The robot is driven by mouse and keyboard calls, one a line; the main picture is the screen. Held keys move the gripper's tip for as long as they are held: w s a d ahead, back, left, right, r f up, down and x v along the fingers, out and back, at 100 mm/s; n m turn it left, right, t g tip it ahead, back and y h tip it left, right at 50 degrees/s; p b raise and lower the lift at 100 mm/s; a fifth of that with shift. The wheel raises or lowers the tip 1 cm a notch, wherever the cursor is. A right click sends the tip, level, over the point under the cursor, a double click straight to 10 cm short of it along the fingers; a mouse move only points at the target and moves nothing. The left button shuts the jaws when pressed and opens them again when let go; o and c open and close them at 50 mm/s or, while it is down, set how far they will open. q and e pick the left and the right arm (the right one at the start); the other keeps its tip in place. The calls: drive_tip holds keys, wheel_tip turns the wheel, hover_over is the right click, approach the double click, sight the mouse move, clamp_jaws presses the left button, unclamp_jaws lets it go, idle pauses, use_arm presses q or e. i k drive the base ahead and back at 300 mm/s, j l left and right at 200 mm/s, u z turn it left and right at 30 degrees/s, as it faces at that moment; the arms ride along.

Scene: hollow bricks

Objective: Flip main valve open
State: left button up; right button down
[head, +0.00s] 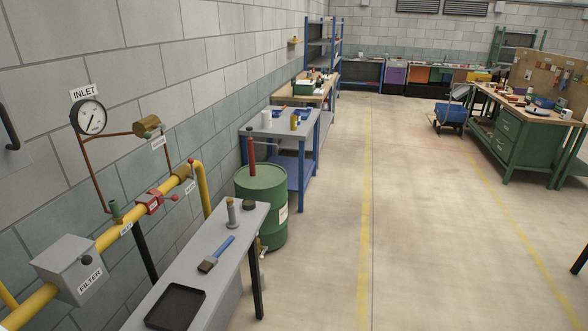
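A yellow pipe (112,236) runs along the left wall with fittings on it. A red block (150,203) with a red-knobbed lever to its right sits on the pipe. A brass-coloured fitting (180,173) with a small red knob above it is farther along, near the pipe's bend. A green fitting (115,211) stands up nearer to me. The small labels by these fittings are too small to read surely, so I cannot tell which is the main valve or whether it is open. Neither of my grippers is in view.
A grey filter box (71,269) and INLET gauge (88,117) are at left. A grey bench (196,284) with a black tray (175,307) and brush (216,254) stands before the pipe. A green drum (263,205) is beyond. The floor (405,200) at right is clear.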

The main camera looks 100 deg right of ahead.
sight(190, 160)
drive_tip(key=i+z, duration=0.15)
drive_tip(key=z, duration=2.05)
